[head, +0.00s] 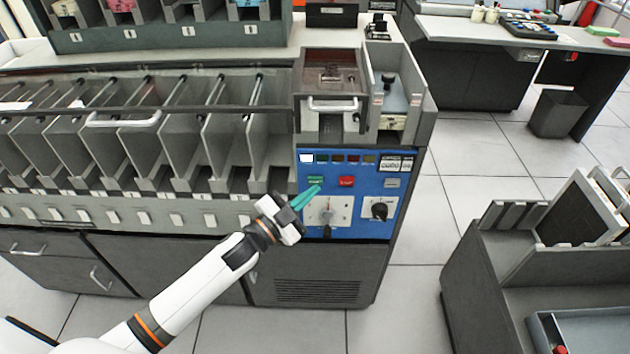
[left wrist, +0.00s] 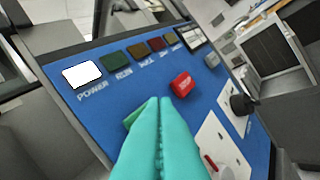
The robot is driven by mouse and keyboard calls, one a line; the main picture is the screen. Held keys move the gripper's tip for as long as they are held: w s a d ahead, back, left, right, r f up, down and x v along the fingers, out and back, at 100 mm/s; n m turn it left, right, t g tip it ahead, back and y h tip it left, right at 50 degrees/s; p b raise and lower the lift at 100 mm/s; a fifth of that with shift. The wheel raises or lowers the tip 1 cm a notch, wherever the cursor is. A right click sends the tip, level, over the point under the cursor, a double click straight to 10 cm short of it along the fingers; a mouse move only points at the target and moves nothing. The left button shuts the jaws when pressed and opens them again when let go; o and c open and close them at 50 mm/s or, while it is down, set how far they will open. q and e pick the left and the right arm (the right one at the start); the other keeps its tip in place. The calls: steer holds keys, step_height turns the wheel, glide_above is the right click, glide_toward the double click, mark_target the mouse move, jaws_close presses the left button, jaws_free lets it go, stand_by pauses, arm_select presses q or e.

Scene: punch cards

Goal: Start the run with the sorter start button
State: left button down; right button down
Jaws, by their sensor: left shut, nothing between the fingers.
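The sorter's blue control panel (head: 365,222) is at the centre of the head view. A green button, the start button (head: 315,180), is at its upper left. In the left wrist view the green button (left wrist: 137,113) shows only in part, since my fingers hide the rest. My left gripper (head: 317,189) is shut and empty, its teal fingertips right at the green button's lower edge. The fingertips also fill the lower middle of the left wrist view (left wrist: 160,101). I cannot tell whether they touch the button. My right gripper is not in view.
A red button (head: 346,181) sits right of the green one. The POWER lamp (head: 306,157) is lit white; the RUN lamp (left wrist: 115,61) is dark. A black knob (head: 380,210) is lower right. Sorter pockets (head: 225,140) line the left.

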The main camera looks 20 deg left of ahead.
arm_select(q)
steer(key=shift+w+a, duration=0.1)
steer(key=shift+w, duration=0.15)
steer(key=shift+w+a, duration=0.15)
steer(key=shift+w, duration=0.3)
stand_by(0.9)
steer(key=shift+s, duration=0.15)
steer(key=shift+s+d+p, duration=0.25)
steer(key=shift+s+p, duration=0.1)
steer(key=shift+s, duration=0.35)
steer(key=s+p, duration=0.1)
steer(key=s, duration=0.1)
steer(key=s+d+p, duration=0.1)
steer(key=s, duration=0.1)
steer(key=shift+s+d, duration=0.2)
steer(key=shift+s, duration=0.2)
stand_by(0.3)
